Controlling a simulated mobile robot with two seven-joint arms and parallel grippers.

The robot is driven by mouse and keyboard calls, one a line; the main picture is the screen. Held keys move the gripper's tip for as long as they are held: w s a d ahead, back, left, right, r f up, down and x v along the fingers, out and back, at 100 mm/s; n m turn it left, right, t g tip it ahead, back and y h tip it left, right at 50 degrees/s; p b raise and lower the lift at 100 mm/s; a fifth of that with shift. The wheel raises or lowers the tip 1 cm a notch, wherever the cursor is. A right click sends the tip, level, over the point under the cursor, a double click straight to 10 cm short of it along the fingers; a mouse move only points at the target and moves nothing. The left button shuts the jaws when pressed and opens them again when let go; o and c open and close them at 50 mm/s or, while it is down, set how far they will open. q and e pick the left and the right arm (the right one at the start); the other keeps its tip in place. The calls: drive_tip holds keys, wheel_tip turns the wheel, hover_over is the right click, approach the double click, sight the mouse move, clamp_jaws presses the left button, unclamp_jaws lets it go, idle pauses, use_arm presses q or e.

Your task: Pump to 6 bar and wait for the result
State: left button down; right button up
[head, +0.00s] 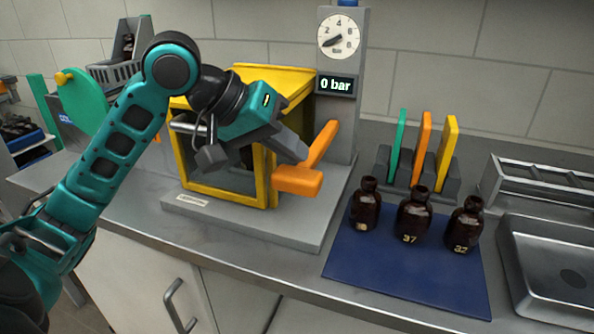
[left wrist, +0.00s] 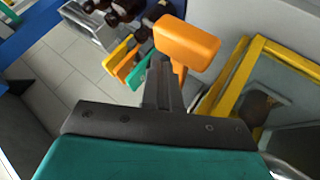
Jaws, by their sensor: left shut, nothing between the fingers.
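The orange pump handle (head: 298,180) sticks out from the grey column to the right of the yellow-framed chamber (head: 268,185). My left gripper (head: 303,152) is shut and empty, its fingertips close to the handle; I cannot tell whether they touch. In the left wrist view the handle (left wrist: 186,42) lies just beyond the fingertips (left wrist: 160,65). The dial gauge (head: 340,36) tops the column, and the display (head: 337,85) below it reads 0 bar. A dark bottle shows behind the chamber's clear front in the left wrist view (left wrist: 258,106). My right gripper is not in view.
Three amber bottles (head: 412,215) stand on a blue mat (head: 400,275) to the right. Behind them a grey rack holds green, orange and yellow paddles (head: 424,148). A green disc (head: 84,103) stands at the left.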

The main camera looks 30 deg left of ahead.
sight(278, 176)
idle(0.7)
use_arm(q)
drive_tip(key=shift+f, duration=0.15)
drive_tip(key=shift+f, duration=0.3)
drive_tip(key=shift+f+b, duration=1.75)
drive_tip(key=shift+f, duration=1)
idle(2.6)
